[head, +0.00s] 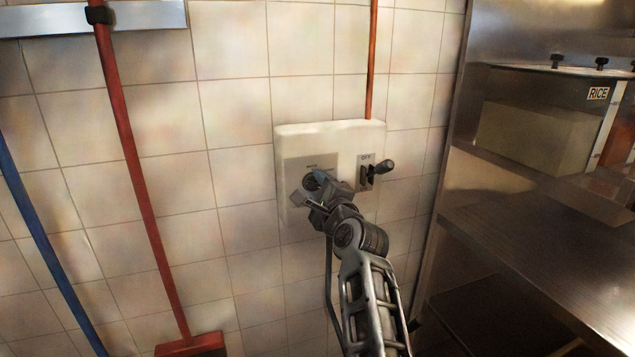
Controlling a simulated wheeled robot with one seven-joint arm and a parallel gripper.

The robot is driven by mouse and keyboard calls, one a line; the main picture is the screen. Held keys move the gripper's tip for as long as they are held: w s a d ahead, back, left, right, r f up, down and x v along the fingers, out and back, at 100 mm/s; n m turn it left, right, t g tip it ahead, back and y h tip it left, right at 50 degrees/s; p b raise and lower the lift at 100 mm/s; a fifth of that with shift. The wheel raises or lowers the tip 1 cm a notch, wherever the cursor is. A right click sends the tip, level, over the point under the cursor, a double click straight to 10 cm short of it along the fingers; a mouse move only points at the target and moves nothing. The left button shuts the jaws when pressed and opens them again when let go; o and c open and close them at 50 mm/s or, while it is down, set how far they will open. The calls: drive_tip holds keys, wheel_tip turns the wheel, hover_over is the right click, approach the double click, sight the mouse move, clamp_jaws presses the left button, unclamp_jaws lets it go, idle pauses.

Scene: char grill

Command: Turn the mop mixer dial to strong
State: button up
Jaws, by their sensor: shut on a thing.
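The mop mixer is a white box (330,130) on the tiled wall, with a grey dial panel (300,165) on its left. My gripper (316,182) is at this panel, shut on the mixer dial (319,177), of which only a small part shows. My gripper and wrist hide most of the dial and its markings, so I cannot read its setting. A black lever switch (380,169) marked OFF is on the right of the box, just right of my gripper and apart from it.
A red-handled mop or squeegee (135,170) and a blue pole (45,255) lean at the left. A metal rail (150,14) is above them. A red pipe (372,60) rises from the box. Steel shelving (540,225) with a RICE container (535,120) stands at the right.

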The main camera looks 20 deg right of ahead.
drive_tip(key=shift+m+p, duration=0.3)
drive_tip(key=shift+m, duration=0.3)
drive_tip(key=shift+d+f, duration=0.1)
drive_tip(key=o, duration=1)
drive_tip(key=shift+o, duration=0.2)
drive_tip(key=s, duration=0.7)
drive_tip(key=shift+s+b, duration=0.3)
drive_tip(key=shift+s, duration=0.1)
